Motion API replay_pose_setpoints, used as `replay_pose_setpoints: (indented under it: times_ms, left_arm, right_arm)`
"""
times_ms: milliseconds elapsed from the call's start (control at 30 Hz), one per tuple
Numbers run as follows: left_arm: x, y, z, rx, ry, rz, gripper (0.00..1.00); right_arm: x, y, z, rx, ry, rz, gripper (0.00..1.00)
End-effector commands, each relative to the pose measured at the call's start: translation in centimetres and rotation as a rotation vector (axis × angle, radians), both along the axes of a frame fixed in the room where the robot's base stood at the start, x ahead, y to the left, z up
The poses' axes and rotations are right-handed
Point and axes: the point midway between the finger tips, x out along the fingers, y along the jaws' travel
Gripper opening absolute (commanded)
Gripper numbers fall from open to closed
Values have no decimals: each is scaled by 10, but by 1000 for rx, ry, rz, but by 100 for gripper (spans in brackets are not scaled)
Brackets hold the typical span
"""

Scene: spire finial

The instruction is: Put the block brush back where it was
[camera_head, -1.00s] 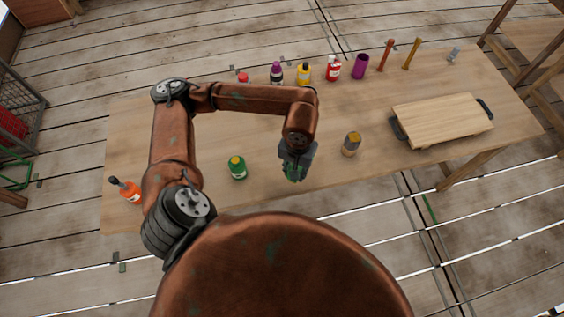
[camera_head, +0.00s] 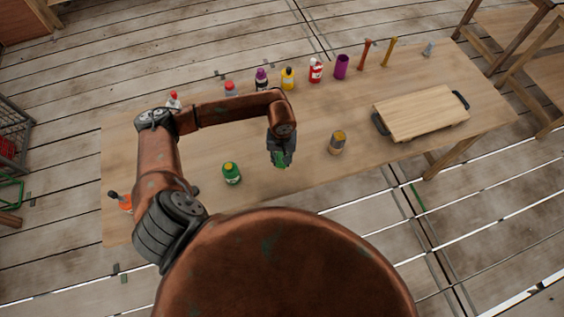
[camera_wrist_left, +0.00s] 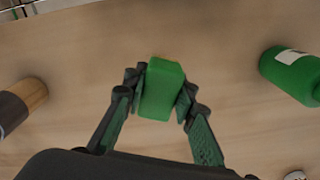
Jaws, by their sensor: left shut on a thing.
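My right gripper is not in view.
A green bottle (camera_head: 231,173) stands left of the gripper and a brown-and-grey can (camera_head: 338,142) right of it. A wooden board (camera_head: 422,112) with dark handles lies farther right. Several bottles and a purple cup (camera_head: 341,66) line the table's (camera_head: 300,178) far edge.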

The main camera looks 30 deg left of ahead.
Motion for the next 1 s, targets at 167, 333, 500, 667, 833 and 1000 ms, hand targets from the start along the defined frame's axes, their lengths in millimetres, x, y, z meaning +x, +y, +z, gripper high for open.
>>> replay_pose_setpoints:
  times_ms: [167,333,500,667,833,1000]
  left_arm:
    - [7,2,-9,-2,0,-1,5]
    - [9,4,-25,-3,4,0,5]
    - [11,4,-44,-2,-1,0,5]
    - [11,5,-44,-1,-2,-1,5]
    - [11,5,-48,0,-1,-2,5]
    - [11,5,-47,-1,0,-2,34]
  right_arm:
    - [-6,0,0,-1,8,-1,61]
    - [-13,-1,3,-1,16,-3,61]
    - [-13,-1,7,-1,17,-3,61]
    - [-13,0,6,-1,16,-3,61]
    - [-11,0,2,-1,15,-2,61]
    - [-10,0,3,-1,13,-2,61]
